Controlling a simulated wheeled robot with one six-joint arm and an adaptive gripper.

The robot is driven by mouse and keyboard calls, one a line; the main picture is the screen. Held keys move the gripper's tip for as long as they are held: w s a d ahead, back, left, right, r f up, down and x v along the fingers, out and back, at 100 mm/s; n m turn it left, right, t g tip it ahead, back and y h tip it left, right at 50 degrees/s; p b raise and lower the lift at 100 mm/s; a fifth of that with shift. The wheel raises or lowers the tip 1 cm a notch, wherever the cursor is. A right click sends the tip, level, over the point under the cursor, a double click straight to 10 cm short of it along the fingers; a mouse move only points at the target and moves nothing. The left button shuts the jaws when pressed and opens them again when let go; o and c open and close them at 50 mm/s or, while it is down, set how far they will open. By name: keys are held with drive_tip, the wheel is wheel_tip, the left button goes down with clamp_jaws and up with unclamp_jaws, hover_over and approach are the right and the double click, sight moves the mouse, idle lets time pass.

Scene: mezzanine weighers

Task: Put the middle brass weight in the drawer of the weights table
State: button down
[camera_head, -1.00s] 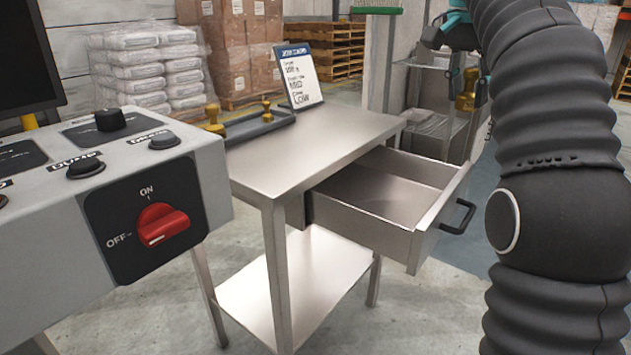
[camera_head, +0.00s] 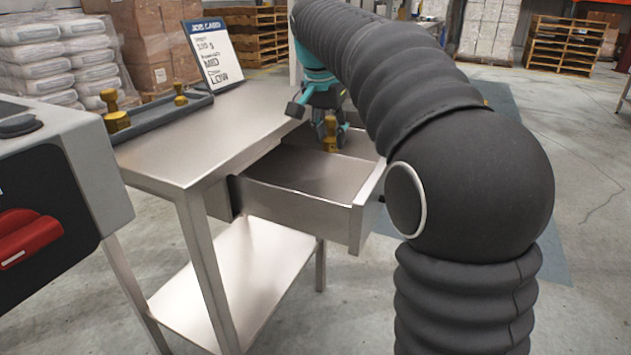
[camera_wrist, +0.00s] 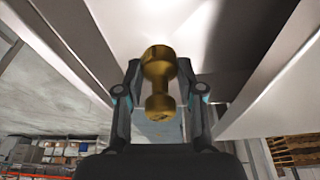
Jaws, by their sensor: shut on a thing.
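My gripper (camera_head: 330,112) is shut on a brass weight (camera_head: 331,135), at the far side of the open drawer (camera_head: 300,205) of the steel weights table (camera_head: 215,125). The wrist view shows the same weight (camera_wrist: 160,75) upright between my two fingers (camera_wrist: 160,95). I cannot tell whether the weight touches the drawer floor. The drawer is pulled out and its visible floor is bare. A larger brass weight (camera_head: 115,118) and a smaller one (camera_head: 180,97) stay at the tray (camera_head: 160,121) on the tabletop.
A grey control console with a red switch (camera_head: 28,238) stands at the left. A lower shelf (camera_head: 235,285) is empty. Pallets (camera_head: 565,45) and wrapped stacks stand far behind.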

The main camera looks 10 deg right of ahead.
sight(332, 185)
wheel_tip(332, 185, down, 9)
drive_tip(key=shift+r+b, duration=0.1)
drive_tip(key=shift+b, duration=0.7)
drive_tip(key=shift+f, duration=0.2)
drive_tip(key=c, duration=0.7)
unclamp_jaws()
drive_tip(key=p+v, duration=0.2)
drive_tip(key=v, duration=1)
drive_tip(key=shift+r, duration=0.15)
